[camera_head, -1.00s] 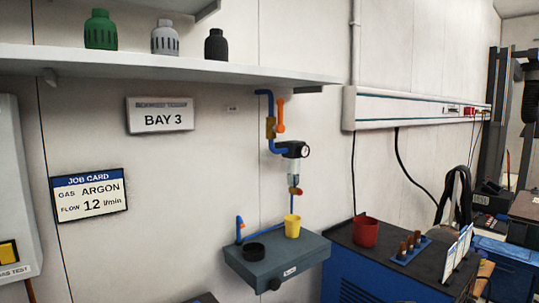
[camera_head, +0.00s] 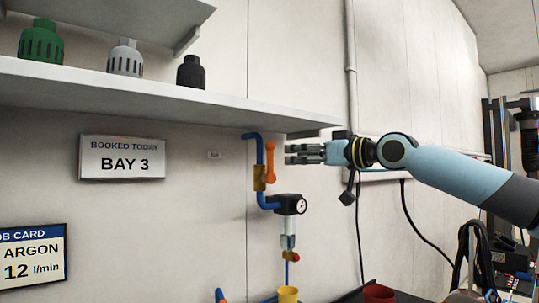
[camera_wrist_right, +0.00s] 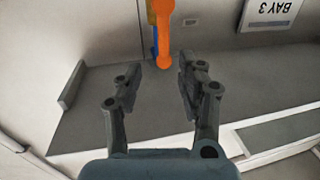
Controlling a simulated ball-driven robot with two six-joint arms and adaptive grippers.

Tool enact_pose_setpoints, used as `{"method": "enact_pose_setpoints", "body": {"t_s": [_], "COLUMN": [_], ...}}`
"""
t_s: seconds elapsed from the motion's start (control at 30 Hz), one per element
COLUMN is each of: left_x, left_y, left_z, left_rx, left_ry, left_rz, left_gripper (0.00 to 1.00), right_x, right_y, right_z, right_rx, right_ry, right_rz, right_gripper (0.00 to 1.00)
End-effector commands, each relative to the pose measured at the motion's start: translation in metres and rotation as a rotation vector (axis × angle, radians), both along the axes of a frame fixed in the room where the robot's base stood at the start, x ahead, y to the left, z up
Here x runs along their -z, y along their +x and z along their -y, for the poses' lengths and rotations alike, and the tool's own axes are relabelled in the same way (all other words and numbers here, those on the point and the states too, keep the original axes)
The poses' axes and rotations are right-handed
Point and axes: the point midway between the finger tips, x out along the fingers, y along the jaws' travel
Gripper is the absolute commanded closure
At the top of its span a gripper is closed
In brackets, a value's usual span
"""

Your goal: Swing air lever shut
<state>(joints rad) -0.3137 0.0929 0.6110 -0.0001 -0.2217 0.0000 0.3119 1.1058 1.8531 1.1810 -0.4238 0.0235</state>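The orange air lever (camera_head: 271,162) points upright beside the blue air pipe (camera_head: 259,150) and its brass valve body (camera_head: 259,178) on the wall. My right gripper (camera_head: 288,154) reaches in from the right, its fingertips just right of the lever. In the right wrist view the gripper (camera_wrist_right: 153,82) is open, and the orange lever (camera_wrist_right: 165,40) shows beyond the gap between the fingers. I cannot tell from these views whether a fingertip touches it. My left gripper is not in view.
A white shelf (camera_head: 120,92) with green, grey and black caps runs just above the lever. A regulator with a gauge (camera_head: 300,206) hangs below it.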

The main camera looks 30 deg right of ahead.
Motion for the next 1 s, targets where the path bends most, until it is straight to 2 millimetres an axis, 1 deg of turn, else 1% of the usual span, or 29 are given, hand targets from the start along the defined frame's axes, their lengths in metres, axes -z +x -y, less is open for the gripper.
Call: {"method": "enact_pose_setpoints", "body": {"t_s": [0.03, 0.17, 0.27, 0.3, 0.43, 0.53, 0.7, 0.97, 1.0], "left_x": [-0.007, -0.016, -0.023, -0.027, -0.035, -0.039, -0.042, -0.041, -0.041], "left_y": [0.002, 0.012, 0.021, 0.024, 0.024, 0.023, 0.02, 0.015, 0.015], "left_z": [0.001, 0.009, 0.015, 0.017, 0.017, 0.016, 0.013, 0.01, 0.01], "left_rx": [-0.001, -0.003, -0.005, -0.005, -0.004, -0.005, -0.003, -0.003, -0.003], "left_ry": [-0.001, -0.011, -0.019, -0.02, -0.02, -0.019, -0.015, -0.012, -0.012], "left_rz": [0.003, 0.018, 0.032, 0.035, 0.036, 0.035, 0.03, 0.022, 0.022], "left_gripper": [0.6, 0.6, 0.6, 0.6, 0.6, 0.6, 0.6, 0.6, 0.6], "right_x": [-0.005, -0.005, -0.005, -0.004, -0.004, -0.003, -0.001, 0.001, 0.001], "right_y": [0.005, 0.023, 0.037, 0.044, 0.063, 0.075, 0.085, 0.086, 0.086], "right_z": [-0.005, -0.009, -0.016, -0.016, -0.023, -0.025, -0.028, -0.028, -0.028], "right_rx": [-0.007, -0.007, -0.012, -0.008, -0.011, -0.008, -0.008, -0.008, -0.008], "right_ry": [0.01, 0.009, 0.008, 0.008, 0.005, 0.004, -0.001, -0.002, -0.001], "right_rz": [0.003, 0.004, 0.002, 0.001, 0.0, 0.001, -0.002, -0.001, -0.002], "right_gripper": [0.61, 0.61, 0.61, 0.61, 0.61, 0.61, 0.61, 0.61, 0.65]}}
